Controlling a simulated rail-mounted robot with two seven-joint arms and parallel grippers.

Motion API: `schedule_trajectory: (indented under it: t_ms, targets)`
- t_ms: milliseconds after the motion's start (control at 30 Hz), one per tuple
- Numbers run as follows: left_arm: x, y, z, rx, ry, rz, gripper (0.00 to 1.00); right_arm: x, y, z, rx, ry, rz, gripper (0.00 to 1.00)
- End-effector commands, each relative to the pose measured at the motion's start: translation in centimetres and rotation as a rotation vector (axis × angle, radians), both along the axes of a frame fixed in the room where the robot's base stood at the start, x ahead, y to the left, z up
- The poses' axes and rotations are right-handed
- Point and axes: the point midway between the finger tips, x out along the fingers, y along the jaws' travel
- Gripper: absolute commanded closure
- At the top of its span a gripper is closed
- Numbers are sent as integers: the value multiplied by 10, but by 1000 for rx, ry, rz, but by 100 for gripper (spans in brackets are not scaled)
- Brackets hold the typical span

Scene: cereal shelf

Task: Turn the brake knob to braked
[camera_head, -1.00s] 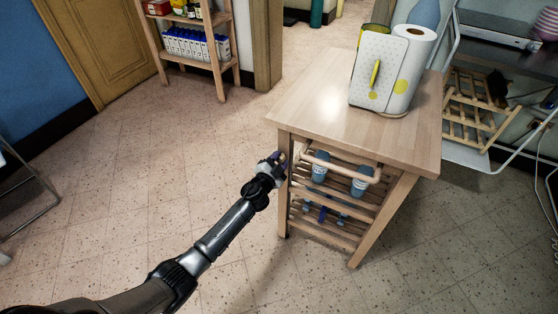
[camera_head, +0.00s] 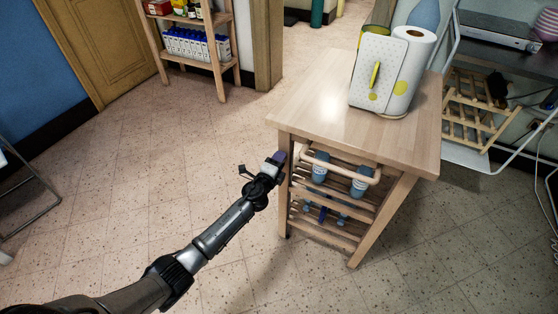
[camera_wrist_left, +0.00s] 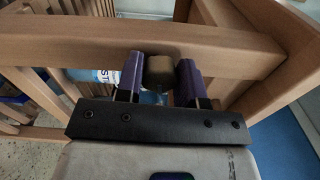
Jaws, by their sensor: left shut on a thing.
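The wooden cart (camera_head: 330,110) stands right of centre in the head view. My left gripper (camera_head: 279,157) is at the cart's near left corner, just below the tabletop. In the left wrist view, the two purple fingers of my left gripper (camera_wrist_left: 161,78) stand on either side of a small brown knob (camera_wrist_left: 160,70) and are shut on it. The knob sits on a horizontal wooden rail (camera_wrist_left: 235,55) of the cart. Any mark showing the knob's setting is not visible. In the head view the gripper hides the knob. My right gripper is not in view.
A paper towel roll (camera_head: 411,62) and a white dotted holder (camera_head: 377,72) stand on the cart's top. Blue-labelled bottles (camera_head: 320,168) lie on its slatted racks. A stocked shelf (camera_head: 228,60) stands at the back. The floor (camera_head: 130,180) to the left is clear.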

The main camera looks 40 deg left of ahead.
Motion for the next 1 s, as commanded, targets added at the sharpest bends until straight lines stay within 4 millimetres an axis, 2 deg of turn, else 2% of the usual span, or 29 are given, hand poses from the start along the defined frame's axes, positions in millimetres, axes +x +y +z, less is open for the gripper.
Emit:
schedule_trajectory:
  t_ms: [333, 900, 933, 1000]
  targets:
    - [0, 0, 1, 121, 27, 1, 88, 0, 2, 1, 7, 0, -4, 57]
    - [0, 0, 1, 144, 32, 0, 88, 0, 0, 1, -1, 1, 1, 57]
    - [0, 0, 1, 144, 32, 0, 62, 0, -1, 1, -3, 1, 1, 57]
    - [0, 0, 1, 144, 32, 0, 55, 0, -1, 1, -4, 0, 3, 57]
